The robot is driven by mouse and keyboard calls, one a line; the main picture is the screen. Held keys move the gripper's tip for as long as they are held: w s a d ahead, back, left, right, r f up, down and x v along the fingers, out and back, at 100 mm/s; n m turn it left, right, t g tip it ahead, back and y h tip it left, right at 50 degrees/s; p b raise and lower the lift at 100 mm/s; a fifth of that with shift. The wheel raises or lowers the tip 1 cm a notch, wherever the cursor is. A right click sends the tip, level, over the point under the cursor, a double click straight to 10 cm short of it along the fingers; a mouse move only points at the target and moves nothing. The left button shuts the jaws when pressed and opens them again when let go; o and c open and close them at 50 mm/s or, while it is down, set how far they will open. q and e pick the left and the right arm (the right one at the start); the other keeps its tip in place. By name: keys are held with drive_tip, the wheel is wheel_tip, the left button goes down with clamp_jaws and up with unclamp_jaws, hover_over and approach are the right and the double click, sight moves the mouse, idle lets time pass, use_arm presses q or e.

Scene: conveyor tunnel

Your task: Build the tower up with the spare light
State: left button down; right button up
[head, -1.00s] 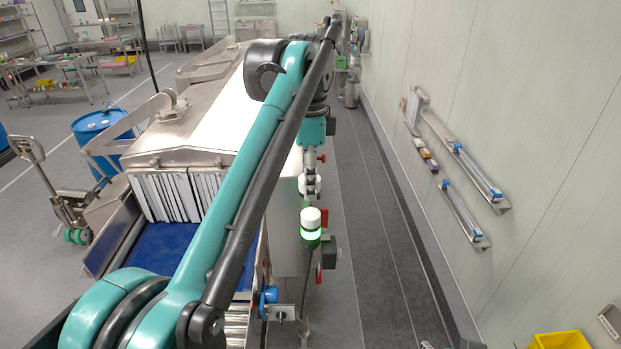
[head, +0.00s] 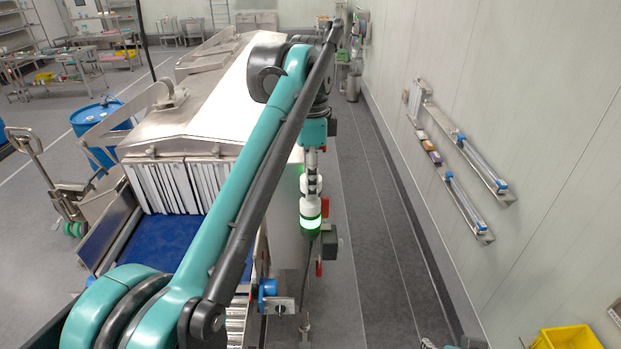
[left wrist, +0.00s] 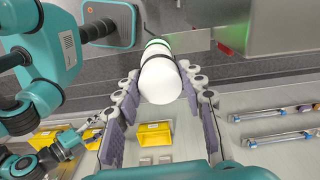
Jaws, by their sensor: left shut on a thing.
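The signal tower stands beside the tunnel's right side; in the head view a lit green band (head: 310,223) sits under a white section (head: 311,206). My left gripper (head: 311,186) points down at the top of this stack. In the left wrist view the left gripper (left wrist: 162,82) is shut on a white, round-ended light (left wrist: 163,85). Beyond it, in line, are a black band, another white section and the green band (left wrist: 156,43). Whether the held light touches the tower I cannot tell. My right gripper (left wrist: 80,143) seems to show small near a yellow bin; its jaws are unclear.
The steel tunnel (head: 215,115) with white strip curtains and a blue belt (head: 165,240) lies left of the tower. Wall rails (head: 465,150) run along the right wall. A yellow bin (head: 566,338) is at lower right. The floor aisle between tunnel and wall is clear.

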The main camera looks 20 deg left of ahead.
idle(0.5)
use_arm(q)
drive_tip(key=shift+s, duration=0.25)
drive_tip(key=shift+w+p, duration=0.15)
drive_tip(key=shift+p, duration=0.25)
drive_tip(key=shift+f+b, duration=0.7)
drive_tip(key=shift+f, duration=0.35)
idle(0.3)
idle(0.5)
drive_tip(key=c, duration=0.9)
unclamp_jaws()
drive_tip(key=shift+o, duration=0.2)
drive_tip(key=shift+r, duration=3.75)
